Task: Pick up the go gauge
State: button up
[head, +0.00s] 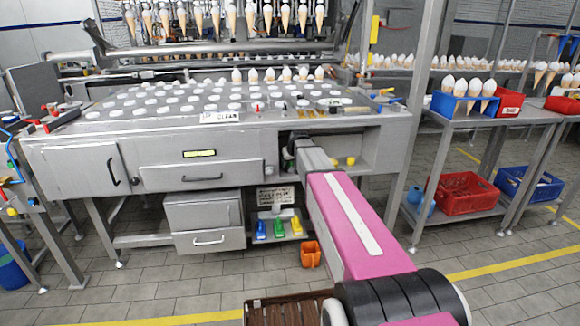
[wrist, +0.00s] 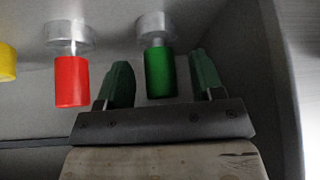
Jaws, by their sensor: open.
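In the wrist view, a gauge with a green cylindrical handle (wrist: 160,72) and a clear or metallic round end stands between the two fingers of my gripper (wrist: 161,66). The fingers are open, one on each side of the green handle, with a visible gap on both sides. A similar gauge with a red handle (wrist: 71,82) is just left of the left finger, outside the jaws. I read the green one as the go gauge; no label shows. In the head view my arm reaches into the open recess of the grey machine, and the gauges and fingers cannot be made out there.
A yellow piece (wrist: 7,62) is cut off at the wrist view's left edge. A pale wall (wrist: 283,70) rises close on the right. In the head view, the recess (head: 372,147) has yellow items (head: 350,161) right of my arm. A drawer unit (head: 205,220) stands below.

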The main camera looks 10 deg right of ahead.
jog(key=c, duration=1.1)
jog(key=shift+r, duration=0.15)
jog(key=shift+r, duration=0.2)
jog(key=s+d, duration=0.1)
jog(key=s, duration=0.8)
jog(key=s+d, duration=0.2)
jog(key=s, duration=0.6)
jog(key=shift+s+d, duration=0.3)
jog(key=shift+s, duration=0.05)
